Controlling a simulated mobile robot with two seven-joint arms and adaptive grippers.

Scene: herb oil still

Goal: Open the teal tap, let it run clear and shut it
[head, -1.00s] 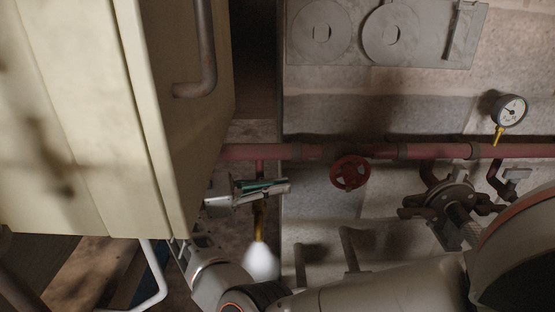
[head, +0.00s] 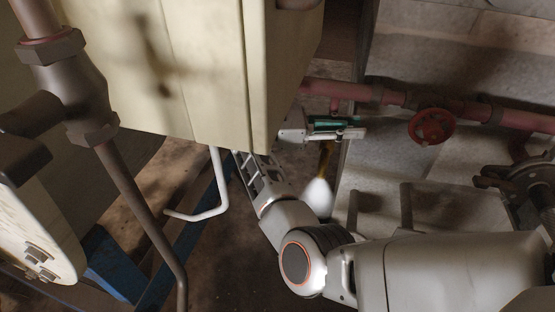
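The teal tap's handle (head: 322,125) shows as a short teal strip under the red pipe, right of the cream cabinet's lower corner. My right gripper (head: 345,128) reaches up from below, with its fingers along both sides of the handle, and looks shut on it. The fingers hide part of the handle. The yellowish-brown spout (head: 325,155) hangs below the gripper. My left gripper is not in view.
The cream cabinet (head: 205,75) stands close left of my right gripper. The red pipe (head: 385,96) runs along the wall, with a red handwheel (head: 431,126) right of the tap. A white bent rail (head: 218,185) and a brown pipe (head: 145,205) are at lower left.

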